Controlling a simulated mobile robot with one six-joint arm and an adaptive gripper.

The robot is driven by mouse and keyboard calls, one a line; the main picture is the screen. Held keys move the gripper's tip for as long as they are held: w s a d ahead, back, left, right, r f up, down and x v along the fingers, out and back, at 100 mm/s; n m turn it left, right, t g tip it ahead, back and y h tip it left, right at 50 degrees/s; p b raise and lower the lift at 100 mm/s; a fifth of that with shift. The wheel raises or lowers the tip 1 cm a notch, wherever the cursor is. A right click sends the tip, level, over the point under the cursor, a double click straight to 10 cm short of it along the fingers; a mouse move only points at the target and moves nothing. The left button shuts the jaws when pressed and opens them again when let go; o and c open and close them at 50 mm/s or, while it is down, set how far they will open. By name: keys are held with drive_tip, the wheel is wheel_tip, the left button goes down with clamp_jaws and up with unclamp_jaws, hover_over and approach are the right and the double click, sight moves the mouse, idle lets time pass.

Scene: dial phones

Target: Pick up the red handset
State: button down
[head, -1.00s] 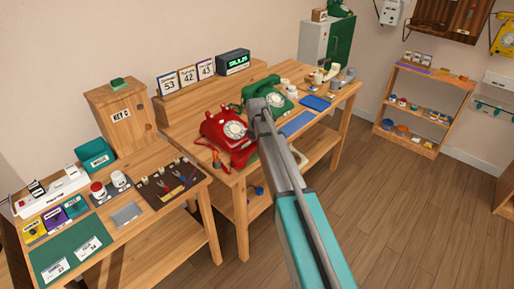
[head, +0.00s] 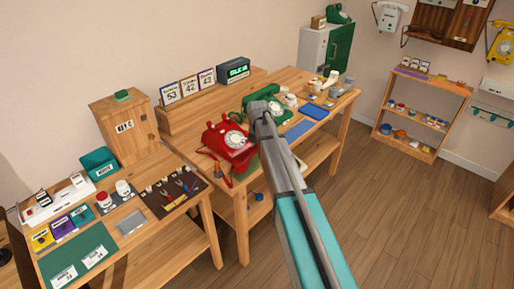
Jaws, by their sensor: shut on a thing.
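The red dial phone (head: 222,138) stands on the wooden bench, with its pale round dial (head: 235,140) facing right. I cannot clearly pick out the red handset from the phone body. A red shape (head: 241,158) shows at the phone's lower right, close against my arm in the picture. My grey and teal arm reaches up from the bottom to just right of the red phone. My gripper is hidden behind my own arm, so its fingers and anything between them do not show.
A green dial phone (head: 258,98) stands right behind my arm's upper end. An orange-handled tool (head: 228,174) lies at the bench's front edge. Open floor (head: 400,220) lies to the right.

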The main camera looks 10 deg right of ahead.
drive_tip(key=s+r+p, duration=0.7)
drive_tip(key=s+r, duration=0.1)
drive_tip(key=s, duration=0.4)
drive_tip(key=shift+s, duration=0.15)
drive_tip(key=shift+f, duration=0.1)
idle(0.4)
